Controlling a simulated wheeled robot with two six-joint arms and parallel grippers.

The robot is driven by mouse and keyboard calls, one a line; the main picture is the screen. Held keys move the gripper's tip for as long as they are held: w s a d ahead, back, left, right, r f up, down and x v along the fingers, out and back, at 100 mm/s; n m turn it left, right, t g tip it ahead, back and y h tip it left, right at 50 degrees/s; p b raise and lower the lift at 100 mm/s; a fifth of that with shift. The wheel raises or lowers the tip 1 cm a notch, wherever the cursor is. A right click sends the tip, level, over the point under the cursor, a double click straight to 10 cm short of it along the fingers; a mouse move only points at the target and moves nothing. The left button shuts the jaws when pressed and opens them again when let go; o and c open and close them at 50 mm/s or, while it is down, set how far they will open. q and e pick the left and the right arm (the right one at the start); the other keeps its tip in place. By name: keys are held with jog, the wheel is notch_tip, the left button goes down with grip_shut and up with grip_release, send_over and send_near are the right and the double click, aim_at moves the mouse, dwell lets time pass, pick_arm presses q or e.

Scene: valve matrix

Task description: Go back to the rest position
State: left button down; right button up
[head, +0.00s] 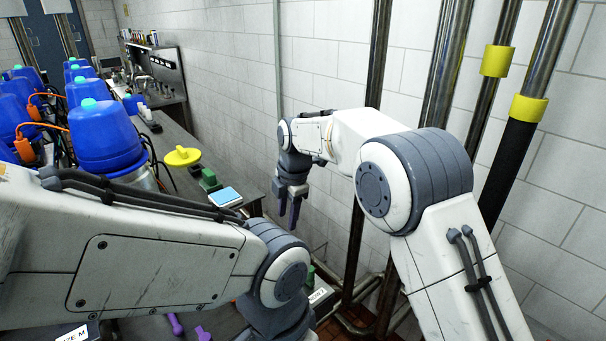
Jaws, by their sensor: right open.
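My right gripper (290,212) hangs fingers-down in the middle of the head view, in front of the white tiled wall and just right of the bench edge. Its two dark fingers are apart, with nothing between them. My left arm crosses the lower left of the view. Its wrist reaches the bottom edge, and the left gripper's fingers are out of frame.
A dark bench (185,150) at left holds blue-domed valves (104,138), a yellow handwheel (183,156) and a light-blue block (222,197). Purple pieces (203,333) lie at the bottom. Vertical pipes (443,65) with yellow bands stand along the wall at right.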

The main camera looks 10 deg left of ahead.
jog(key=s+d+f+m, duration=0.1)
jog(key=s+d+m, duration=0.2)
jog(key=d+m, duration=0.45)
jog(key=s+d+m, duration=0.2)
jog(key=d+m, duration=0.3)
jog(key=d, duration=0.5)
jog(key=s+d+f+m+t+h, duration=0.1)
jog(key=s+d+f+m, duration=0.1)
jog(key=s+d+m, duration=0.5)
jog(key=s+d+f+m+h, duration=0.1)
jog(key=s+d+f+m, duration=0.2)
jog(key=s+d+m, duration=0.5)
jog(key=s+a+r+n+g+y+b, duration=0.1)
jog(key=s+a+r+n+g+b, duration=0.1)
jog(key=s+a+n, duration=0.6)
jog(key=s+a+r, duration=0.1)
jog(key=s+a, duration=0.5)
jog(key=a, duration=0.2)
jog(key=shift+s+r+n+g+b, duration=0.25)
jog(key=shift+s+n+g+b, duration=0.05)
jog(key=shift+s+n+b, duration=0.05)
jog(key=shift+a, duration=0.1)
